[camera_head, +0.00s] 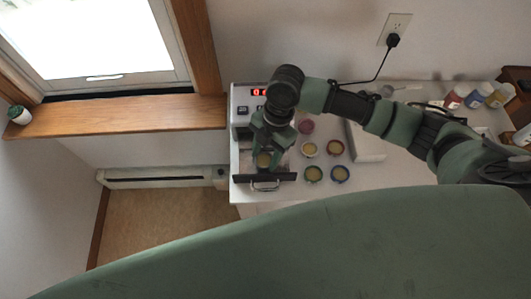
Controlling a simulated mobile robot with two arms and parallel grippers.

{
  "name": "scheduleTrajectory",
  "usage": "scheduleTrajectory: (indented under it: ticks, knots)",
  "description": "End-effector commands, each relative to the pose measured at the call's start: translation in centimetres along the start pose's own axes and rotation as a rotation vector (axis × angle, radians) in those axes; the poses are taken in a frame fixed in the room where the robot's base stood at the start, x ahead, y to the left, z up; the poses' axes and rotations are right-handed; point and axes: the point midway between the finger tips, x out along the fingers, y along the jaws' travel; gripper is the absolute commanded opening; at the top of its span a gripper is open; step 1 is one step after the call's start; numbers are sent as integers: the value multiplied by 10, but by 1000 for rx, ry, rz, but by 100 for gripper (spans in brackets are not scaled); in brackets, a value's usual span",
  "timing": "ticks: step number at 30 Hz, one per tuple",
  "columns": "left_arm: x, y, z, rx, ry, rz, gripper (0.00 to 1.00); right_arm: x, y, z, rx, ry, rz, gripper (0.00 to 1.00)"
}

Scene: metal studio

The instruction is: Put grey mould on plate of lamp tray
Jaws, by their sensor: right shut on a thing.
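The lamp unit (242,97) is a white box with a red display at the left end of the white counter. Its pulled-out tray (285,177) has a dark front and a metal handle. My right gripper (264,152) points down over the tray and is shut on a small round mould with a yellowish fill (263,161), taken to be the grey mould; its rim is mostly hidden. I cannot tell whether the mould touches the plate, which is largely covered by the gripper. My left gripper is not in view.
Several round moulds stand right of the tray, among them a white-rimmed (310,149), a red (335,147), a green (313,174) and a blue one (340,174). A pale block (366,143) lies beyond them. Bottles (476,96) stand at the far right.

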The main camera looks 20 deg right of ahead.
Motion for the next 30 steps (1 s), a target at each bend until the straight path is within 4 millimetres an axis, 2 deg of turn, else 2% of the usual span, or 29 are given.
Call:
scheduleTrajectory:
  ticks: [5,6,16,20,23,30]
  knots:
    - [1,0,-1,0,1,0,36,3,0,1,0,0,-1,1]
    - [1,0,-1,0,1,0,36,2,0,1,0,0,0,54]
    - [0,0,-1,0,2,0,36,1,0,0,0,0,0,55]
    - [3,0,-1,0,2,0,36,-8,0,1,0,-2,1,55]
    - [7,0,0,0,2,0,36,-24,1,1,-2,-3,3,55]
    - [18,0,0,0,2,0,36,-76,1,1,-2,-3,5,55]
